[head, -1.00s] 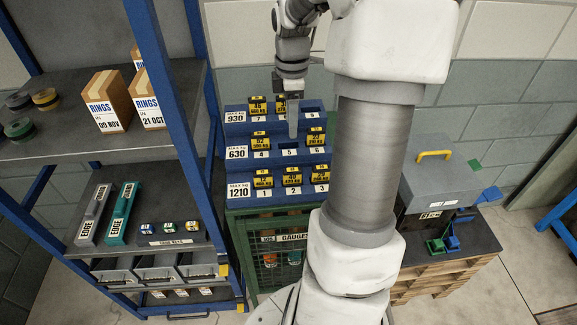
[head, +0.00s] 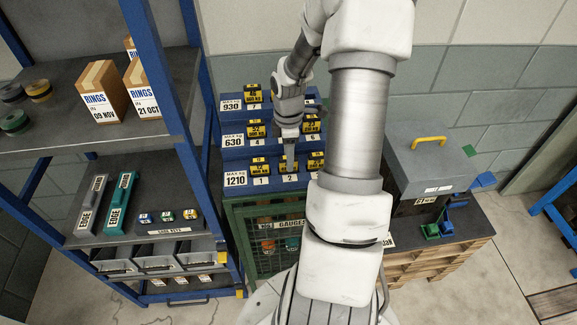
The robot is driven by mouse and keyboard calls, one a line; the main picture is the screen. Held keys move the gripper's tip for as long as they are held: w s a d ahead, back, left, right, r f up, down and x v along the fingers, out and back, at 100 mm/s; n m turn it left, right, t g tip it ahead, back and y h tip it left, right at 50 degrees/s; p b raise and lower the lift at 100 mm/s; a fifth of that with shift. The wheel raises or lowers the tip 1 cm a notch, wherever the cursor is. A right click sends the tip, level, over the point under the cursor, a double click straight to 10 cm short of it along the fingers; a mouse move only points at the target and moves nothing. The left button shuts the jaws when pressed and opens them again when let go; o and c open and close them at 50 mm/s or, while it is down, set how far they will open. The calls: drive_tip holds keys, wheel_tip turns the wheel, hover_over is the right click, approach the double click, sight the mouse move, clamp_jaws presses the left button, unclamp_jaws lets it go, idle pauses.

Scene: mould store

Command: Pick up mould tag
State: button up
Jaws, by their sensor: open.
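The mould tags are small yellow-and-black tags standing on a blue stepped rack (head: 233,141) with three rows. In the bottom row, one tag (head: 260,169) stands over number 1 and another tag (head: 316,161) over number 3. The middle row shows a tag (head: 256,130) at number 4 and a tag (head: 311,124) at number 6. The top row shows a tag (head: 252,93) at number 7. My gripper (head: 289,164) is open and points down at the bottom row's number 2 place. It hides most of the tag there; contact cannot be told.
Left, a blue-framed shelf (head: 165,75) holds ring boxes (head: 103,92), edge tools and small gauge keys. Below the rack is a green mesh gauge cabinet (head: 236,240). Right, a grey case (head: 430,165) with a yellow handle stands on a dark-topped bench (head: 470,232).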

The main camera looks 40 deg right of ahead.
drive_tip(key=shift+f, duration=0.65)
clamp_jaws()
drive_tip(key=shift+a+r, duration=0.1)
drive_tip(key=shift+r, duration=0.05)
